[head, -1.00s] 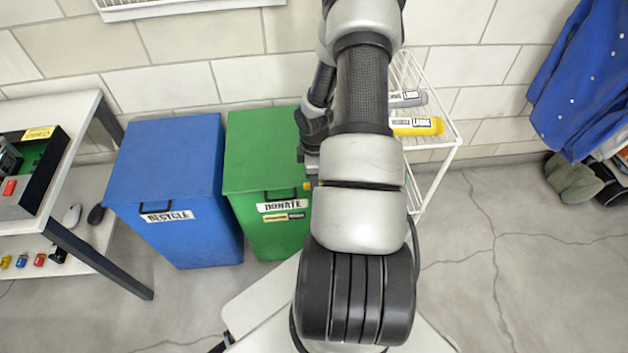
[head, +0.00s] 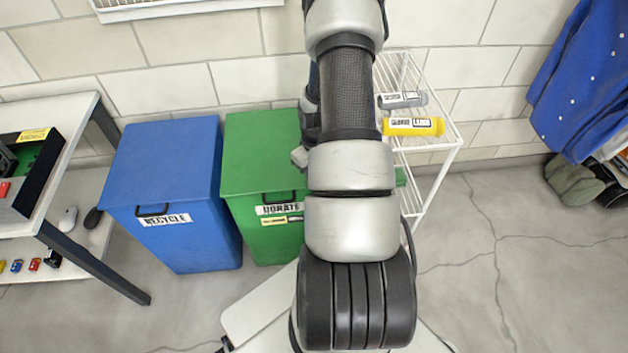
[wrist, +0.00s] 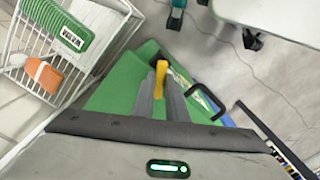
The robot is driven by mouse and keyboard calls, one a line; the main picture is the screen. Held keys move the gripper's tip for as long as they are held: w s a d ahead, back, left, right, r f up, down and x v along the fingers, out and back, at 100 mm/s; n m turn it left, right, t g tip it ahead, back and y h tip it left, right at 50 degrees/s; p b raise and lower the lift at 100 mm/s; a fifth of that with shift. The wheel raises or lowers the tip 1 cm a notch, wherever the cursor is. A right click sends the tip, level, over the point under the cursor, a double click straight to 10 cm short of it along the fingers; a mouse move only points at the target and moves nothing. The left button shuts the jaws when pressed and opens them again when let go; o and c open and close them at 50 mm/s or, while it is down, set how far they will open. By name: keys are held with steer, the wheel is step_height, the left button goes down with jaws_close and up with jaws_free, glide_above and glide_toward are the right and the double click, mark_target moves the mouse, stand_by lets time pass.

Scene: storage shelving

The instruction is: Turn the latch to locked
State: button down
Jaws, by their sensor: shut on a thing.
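The green DONATE bin (head: 258,160) stands against the wall, left of my arm, and also fills the middle of the wrist view (wrist: 112,92). A yellow handle (wrist: 153,71), which looks like the latch, shows at the bin in the wrist view. My gripper (wrist: 160,78) is shut on it, its grey fingers reaching down to the yellow piece. The latch's pivot and any lock marking are hidden or too small to read. In the head view, my arm covers the latch and most of the gripper.
A blue RECYCLE bin (head: 165,190) stands close left of the green bin. A white wire rack (head: 448,150) holding a yellow bottle (head: 413,127) and a grey one (head: 402,99) is close right of my arm. A table (head: 72,140) is far left.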

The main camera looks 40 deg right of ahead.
steer(key=m, duration=0.3)
steer(key=d+m+b, duration=0.1)
steer(key=m, duration=0.2)
steer(key=shift+s+m, duration=0.1)
steer(key=shift+m, duration=0.3)
stand_by(0.4)
steer(key=c, duration=1.8)
jaws_free()
steer(key=shift+o, duration=0.2)
step_height(320, 180, up, 18)
steer(key=p, duration=0.2)
steer(key=shift+f+p, duration=0.2)
steer(key=shift+p, duration=0.15)
